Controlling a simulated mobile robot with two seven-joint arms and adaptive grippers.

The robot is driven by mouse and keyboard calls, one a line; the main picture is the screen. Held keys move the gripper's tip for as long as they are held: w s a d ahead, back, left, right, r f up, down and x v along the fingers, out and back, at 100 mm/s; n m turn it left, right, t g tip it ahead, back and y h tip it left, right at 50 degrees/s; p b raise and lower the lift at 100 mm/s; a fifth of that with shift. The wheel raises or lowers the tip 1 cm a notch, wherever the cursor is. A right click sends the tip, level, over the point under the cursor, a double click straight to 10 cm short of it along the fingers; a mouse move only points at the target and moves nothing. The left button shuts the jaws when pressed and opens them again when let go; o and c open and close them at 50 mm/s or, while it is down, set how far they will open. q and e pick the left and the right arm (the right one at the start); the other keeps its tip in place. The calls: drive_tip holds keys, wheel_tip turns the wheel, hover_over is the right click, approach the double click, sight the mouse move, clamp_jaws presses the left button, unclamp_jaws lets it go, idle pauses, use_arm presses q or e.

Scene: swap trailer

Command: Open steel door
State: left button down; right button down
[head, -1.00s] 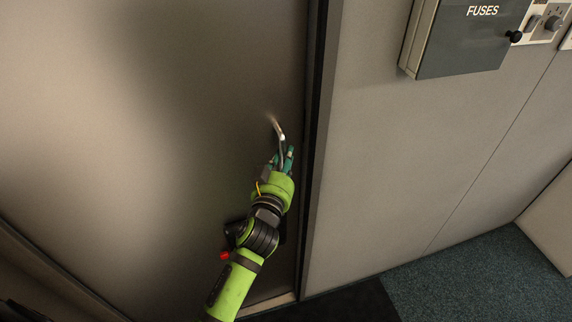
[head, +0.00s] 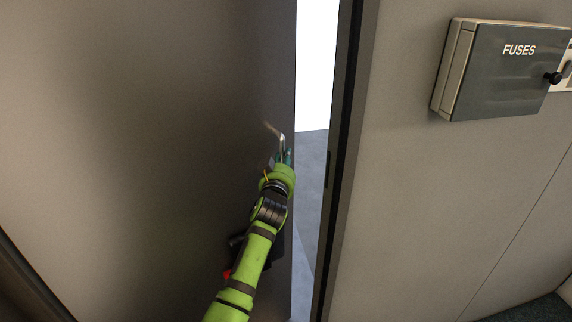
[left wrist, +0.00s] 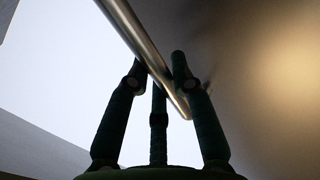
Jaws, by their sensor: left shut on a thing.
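The steel door (head: 150,130) fills the left of the head view and stands partly open, with a bright gap along its right edge. Its curved metal handle (head: 281,139) sits near that edge. My left gripper (head: 283,158) is shut on the lower part of the handle. In the left wrist view the handle (left wrist: 146,48) is a shiny bar running diagonally down between the dark fingers of my left gripper (left wrist: 162,80). The fingers hide part of the bar. My right gripper is not in view.
The dark door frame (head: 341,150) stands just right of the gap. A grey fuse box (head: 500,75) labelled FUSES juts from the wall (head: 430,190) farther right. Through the gap I see a grey floor (head: 309,185) and a bright white area.

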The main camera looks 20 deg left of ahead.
use_arm(q)
drive_tip(key=c, duration=1.1)
unclamp_jaws()
drive_tip(key=shift+o, duration=0.2)
drive_tip(key=shift+d, duration=0.1)
drive_tip(key=v, duration=1.2)
drive_tip(key=shift+f, duration=0.15)
